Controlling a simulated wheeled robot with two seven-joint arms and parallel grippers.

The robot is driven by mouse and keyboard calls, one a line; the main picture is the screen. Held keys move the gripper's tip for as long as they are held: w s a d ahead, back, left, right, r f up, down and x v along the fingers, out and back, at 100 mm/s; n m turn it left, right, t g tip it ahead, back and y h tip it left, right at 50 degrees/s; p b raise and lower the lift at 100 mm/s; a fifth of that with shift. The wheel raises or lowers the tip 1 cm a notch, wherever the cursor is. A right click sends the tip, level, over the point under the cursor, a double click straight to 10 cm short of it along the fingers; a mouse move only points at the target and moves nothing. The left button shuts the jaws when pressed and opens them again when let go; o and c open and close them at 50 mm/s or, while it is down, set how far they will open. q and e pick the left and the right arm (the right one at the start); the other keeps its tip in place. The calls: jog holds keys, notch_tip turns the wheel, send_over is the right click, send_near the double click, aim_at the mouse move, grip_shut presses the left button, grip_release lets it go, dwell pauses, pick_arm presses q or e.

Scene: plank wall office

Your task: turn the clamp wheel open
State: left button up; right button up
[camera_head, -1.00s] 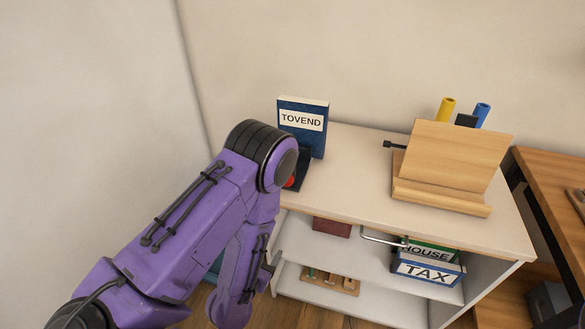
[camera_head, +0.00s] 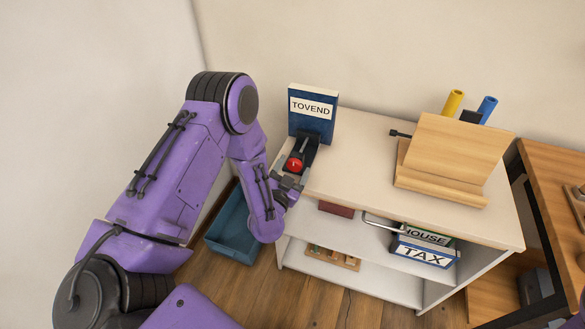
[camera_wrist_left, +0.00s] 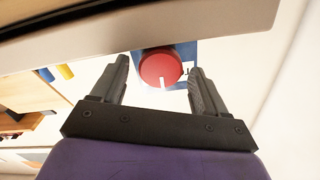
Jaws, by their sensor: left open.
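The clamp wheel (camera_head: 294,165) is a red round knob with a white mark, on the front of a dark clamp (camera_head: 307,150) at the left end of the shelf top. A blue book (camera_head: 313,116) labelled TOVEND stands upright behind it. My left gripper (camera_head: 290,182) is just in front of and below the wheel. In the left wrist view the open fingers (camera_wrist_left: 157,88) point at the red wheel (camera_wrist_left: 160,69), which lies between and beyond their tips; I cannot tell whether they touch it. My right gripper is not in view.
The white shelf unit (camera_head: 355,188) holds a wooden stand (camera_head: 452,150) at its right. Binders (camera_head: 424,254) and a wooden rack sit on lower shelves. A blue bin (camera_head: 234,225) stands on the floor at left. The shelf top's middle is clear.

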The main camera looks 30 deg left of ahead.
pick_arm(q)
jog(key=c, duration=1.1)
jog(key=shift+o, duration=0.2)
jog(key=shift+n, duration=0.3)
jog(key=n+b, duration=0.1)
jog(key=n, duration=0.1)
jog(key=shift+n, duration=0.3)
jog(key=shift+s+a+n+b, duration=0.15)
jog(key=shift+n+b, duration=0.2)
jog(key=shift+n, duration=1.55)
jog(key=o, duration=1.1)
jog(key=shift+c, duration=0.2)
